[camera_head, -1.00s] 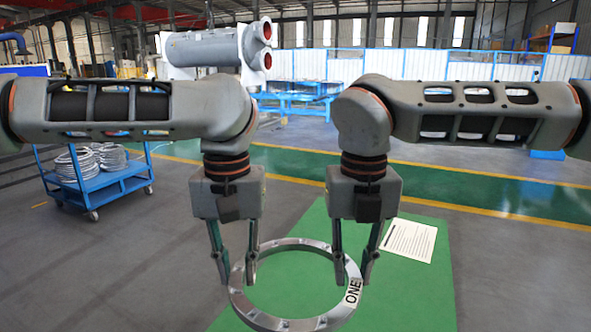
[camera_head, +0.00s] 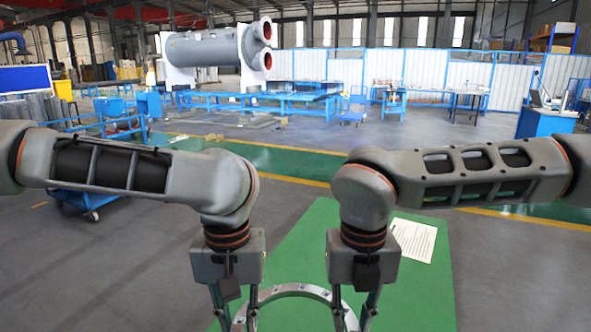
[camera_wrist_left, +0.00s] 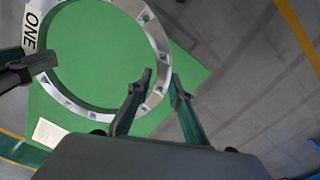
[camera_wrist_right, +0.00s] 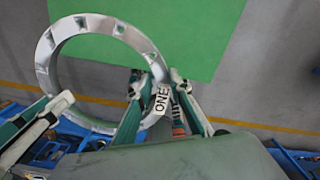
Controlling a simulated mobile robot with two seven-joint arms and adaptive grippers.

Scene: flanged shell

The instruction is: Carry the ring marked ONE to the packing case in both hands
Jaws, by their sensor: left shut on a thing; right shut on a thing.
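The pale metal ring (camera_head: 300,289) shows as an arc at the bottom of the head view; its near part is out of frame. My left gripper (camera_head: 235,318) is shut on its left side, and the rim (camera_wrist_left: 157,42) runs between the fingers in the left wrist view. My right gripper (camera_head: 355,318) is shut on its right side. In the right wrist view the ONE label (camera_wrist_right: 161,99) lies between those fingers on the ring (camera_wrist_right: 52,45). The ring looks level; its height above the green mat (camera_head: 300,230) is unclear. I cannot identify a packing case.
A white sheet (camera_head: 412,240) lies on the mat's right part. A blue cart (camera_head: 90,203) stands at left, partly behind my left arm. Blue tables (camera_head: 300,103) and a large grey cylinder (camera_head: 210,47) stand far back. Grey floor (camera_head: 520,275) is open at right.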

